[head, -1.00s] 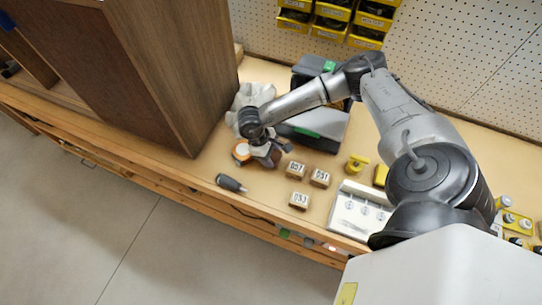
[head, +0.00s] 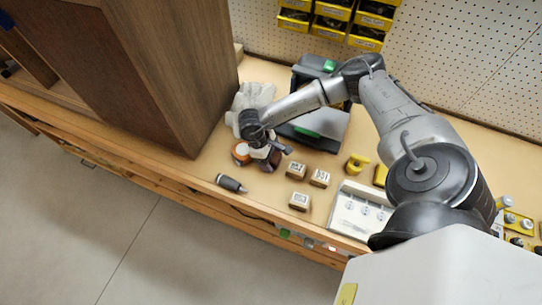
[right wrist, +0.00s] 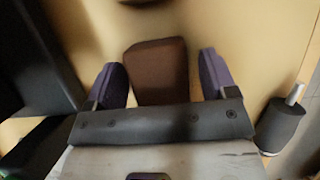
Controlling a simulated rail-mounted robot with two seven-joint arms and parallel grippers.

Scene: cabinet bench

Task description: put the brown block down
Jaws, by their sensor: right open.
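The brown block (right wrist: 158,72) shows in the right wrist view between the two purple-padded fingers of my right gripper (right wrist: 162,70). The gripper is open, with a gap on each side of the block. The block appears to rest on the bench top. In the head view my right gripper (head: 270,152) is low over the bench near the cabinet; there the arm and fingers largely hide the block. My left gripper is not in view.
An orange-and-white roll (head: 241,152) is close left of the gripper. A dark-handled tool (head: 230,183) lies nearer the front edge. Several labelled blocks (head: 297,171) stand to the right. A black case (head: 318,130) and a wooden cabinet (head: 170,70) stand around it.

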